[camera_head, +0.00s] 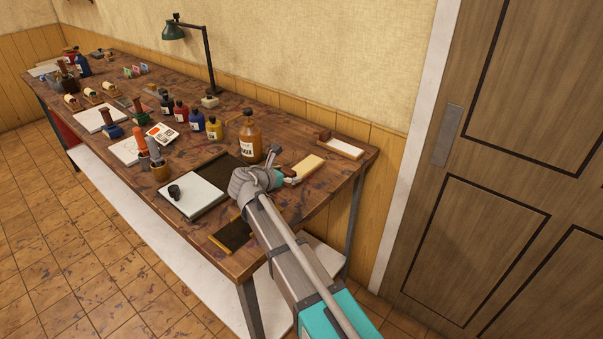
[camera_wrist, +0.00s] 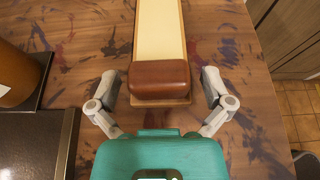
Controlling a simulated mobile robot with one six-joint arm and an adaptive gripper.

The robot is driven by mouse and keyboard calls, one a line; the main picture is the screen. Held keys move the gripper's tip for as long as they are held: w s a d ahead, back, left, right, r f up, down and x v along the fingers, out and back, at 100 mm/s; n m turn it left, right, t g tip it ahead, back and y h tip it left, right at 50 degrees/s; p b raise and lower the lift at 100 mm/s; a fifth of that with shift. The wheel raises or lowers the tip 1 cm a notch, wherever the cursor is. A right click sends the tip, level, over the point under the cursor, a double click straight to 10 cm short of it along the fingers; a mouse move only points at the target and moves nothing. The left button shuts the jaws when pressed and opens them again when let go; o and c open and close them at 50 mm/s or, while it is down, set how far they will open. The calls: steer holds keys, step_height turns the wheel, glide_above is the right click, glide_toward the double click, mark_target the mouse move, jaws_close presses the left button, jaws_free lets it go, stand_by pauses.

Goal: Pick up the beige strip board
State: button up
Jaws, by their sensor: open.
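The beige strip board (camera_head: 308,166) lies on the table near its right end. In the wrist view the board (camera_wrist: 160,30) runs away from me, with a rounded brown block (camera_wrist: 158,78) at its near end. My gripper (camera_wrist: 160,82) is open, with one finger on each side of the brown block and a gap on both sides. In the head view my gripper (camera_head: 284,167) is at the board's near end and hides part of it.
A large amber bottle (camera_head: 250,137) stands left of my gripper; its side shows in the wrist view (camera_wrist: 15,75). A similar board with a white strip (camera_head: 343,148) lies farther back. A pale slab (camera_head: 194,194) with a small dark knob lies left. The table's right edge is near.

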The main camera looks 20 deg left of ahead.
steer(key=c, duration=1.1)
steer(key=shift+c, duration=0.2)
steer(key=shift+r, duration=0.25)
steer(key=shift+r+p, duration=0.75)
steer(key=shift+p, duration=0.25)
steer(key=s+a+r+p, duration=0.1)
steer(key=s+r+p, duration=1)
steer(key=s, duration=0.3)
steer(key=shift+a, duration=0.4)
